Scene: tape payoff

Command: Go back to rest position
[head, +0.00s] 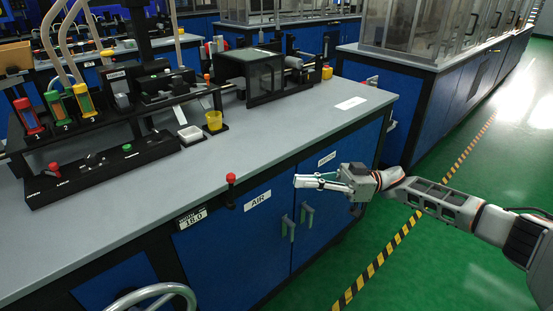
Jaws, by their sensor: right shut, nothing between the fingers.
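My right gripper (308,182) reaches in from the right in the head view. Its fingers are together and hold nothing. It hangs in the air in front of the bench's blue doors, to the right of the red-knobbed lever marked AIR (231,179). The right arm stretches back to the right edge over the green floor. My left gripper does not show.
The grey bench top (250,145) carries a machine with a dark cover (256,75), a yellow cup (214,121) and numbered coloured units (55,108). A handwheel (160,296) sits at the lower front. The green floor on the right is clear, with a yellow-black stripe (400,236).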

